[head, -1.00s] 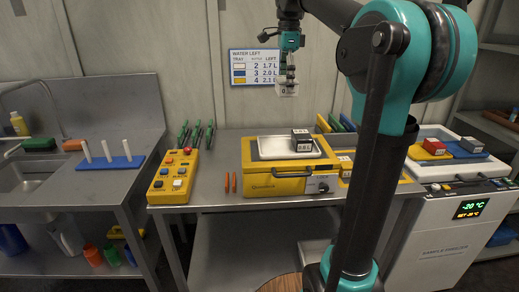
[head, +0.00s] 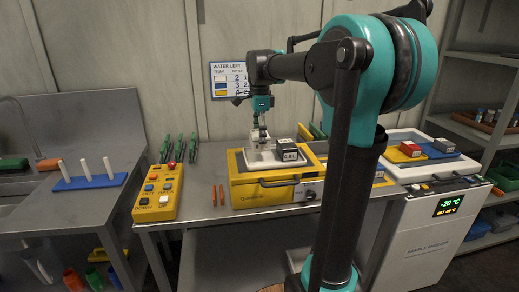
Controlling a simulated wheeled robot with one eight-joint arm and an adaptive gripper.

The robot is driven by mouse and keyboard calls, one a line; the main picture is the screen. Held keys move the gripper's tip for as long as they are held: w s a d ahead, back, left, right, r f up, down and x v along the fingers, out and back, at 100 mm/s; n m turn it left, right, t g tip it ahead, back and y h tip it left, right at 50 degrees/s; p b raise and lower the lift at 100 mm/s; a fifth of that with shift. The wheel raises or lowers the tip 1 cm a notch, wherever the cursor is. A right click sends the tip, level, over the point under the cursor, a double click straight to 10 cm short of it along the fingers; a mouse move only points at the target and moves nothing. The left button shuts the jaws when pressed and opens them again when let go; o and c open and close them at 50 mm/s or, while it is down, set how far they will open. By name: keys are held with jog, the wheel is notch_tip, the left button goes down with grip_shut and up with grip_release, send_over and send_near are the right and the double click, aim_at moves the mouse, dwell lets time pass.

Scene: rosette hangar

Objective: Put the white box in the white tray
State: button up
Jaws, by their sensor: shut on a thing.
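My gripper (head: 259,131) points down over the yellow machine, shut on the small white box (head: 262,143). The box is at the left part of the white tray (head: 255,165), which lies on top of the machine. I cannot tell whether the box touches the tray floor. A dark grey box with a white label (head: 288,151) stands at the right part of the tray, just right of the white box.
The yellow machine (head: 262,195) sits on a steel bench. A yellow button panel (head: 158,193) and orange sticks (head: 218,196) are to its left. My arm hides part of the bench.

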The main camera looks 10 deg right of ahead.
aim_at(260, 158)
jog(key=shift+f, duration=2.25)
jog(key=o, duration=1.3)
jog(key=shift+f, duration=0.15)
notch_tip(260, 158, up, 12)
jog(key=shift+r, duration=0.15)
